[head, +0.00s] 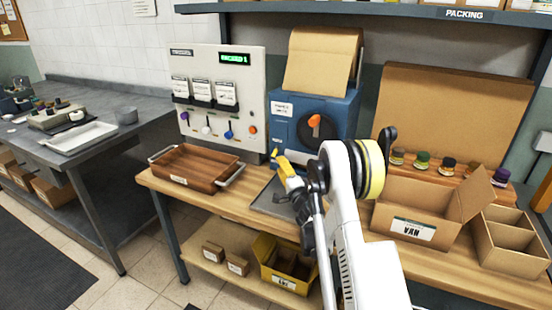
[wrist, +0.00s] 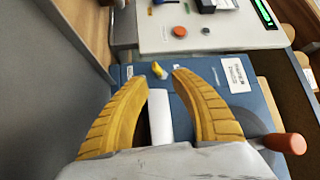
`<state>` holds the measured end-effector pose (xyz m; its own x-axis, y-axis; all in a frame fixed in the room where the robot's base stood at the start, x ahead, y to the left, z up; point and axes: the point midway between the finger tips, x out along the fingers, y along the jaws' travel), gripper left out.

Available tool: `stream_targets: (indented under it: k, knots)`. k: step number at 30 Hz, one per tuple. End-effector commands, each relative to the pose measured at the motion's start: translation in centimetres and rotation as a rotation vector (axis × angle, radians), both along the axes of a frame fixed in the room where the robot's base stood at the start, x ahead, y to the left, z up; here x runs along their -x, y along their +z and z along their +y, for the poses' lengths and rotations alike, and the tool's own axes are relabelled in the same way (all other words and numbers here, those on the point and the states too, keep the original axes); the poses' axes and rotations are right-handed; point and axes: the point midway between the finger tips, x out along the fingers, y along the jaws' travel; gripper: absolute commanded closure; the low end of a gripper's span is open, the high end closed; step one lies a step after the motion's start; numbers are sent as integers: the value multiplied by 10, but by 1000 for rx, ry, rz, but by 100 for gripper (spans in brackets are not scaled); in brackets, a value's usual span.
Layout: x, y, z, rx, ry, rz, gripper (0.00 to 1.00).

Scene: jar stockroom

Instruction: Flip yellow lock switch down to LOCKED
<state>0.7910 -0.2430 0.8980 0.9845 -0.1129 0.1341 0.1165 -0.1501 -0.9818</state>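The yellow lock switch (wrist: 159,70) is a small yellow piece on the face of the blue machine (wrist: 205,100). In the wrist view it shows just beyond and between my fingertips, with no clear contact. Whether it points up or down is too small to tell. My gripper (wrist: 158,77) has two yellow ribbed fingers standing apart with nothing held. In the head view my gripper (head: 284,163) is at the lower left of the blue machine (head: 340,107), and yellow fingers and switch are hard to tell apart there.
An orange-handled dial (head: 314,122) is on the machine's front; its handle (wrist: 285,143) is near my right finger in the wrist view. A grey panel (head: 235,92) stands left. A wooden tray (head: 192,168) and an open VAN box (head: 408,208) flank my arm.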

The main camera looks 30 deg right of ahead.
Motion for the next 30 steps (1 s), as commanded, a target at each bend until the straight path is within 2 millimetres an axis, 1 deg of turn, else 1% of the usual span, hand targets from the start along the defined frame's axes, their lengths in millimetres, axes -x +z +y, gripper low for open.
stream_targets:
  k: [1, 3, 6, 9, 25, 28, 29, 30]
  knots:
    - [10, -1, 1, 0, 0, 0, 70]
    - [21, -3, 2, 0, 0, 0, 70]
    - [33, -4, 3, 1, 0, 0, 70]
    - [38, -5, 4, 0, 0, 0, 70]
    - [39, -4, 6, 2, 3, 1, 70]
    - [37, 8, 15, 27, 22, 11, 70]
    - [36, 15, 22, 43, 35, 17, 70]
    - [34, 26, 33, 72, 58, 28, 70]
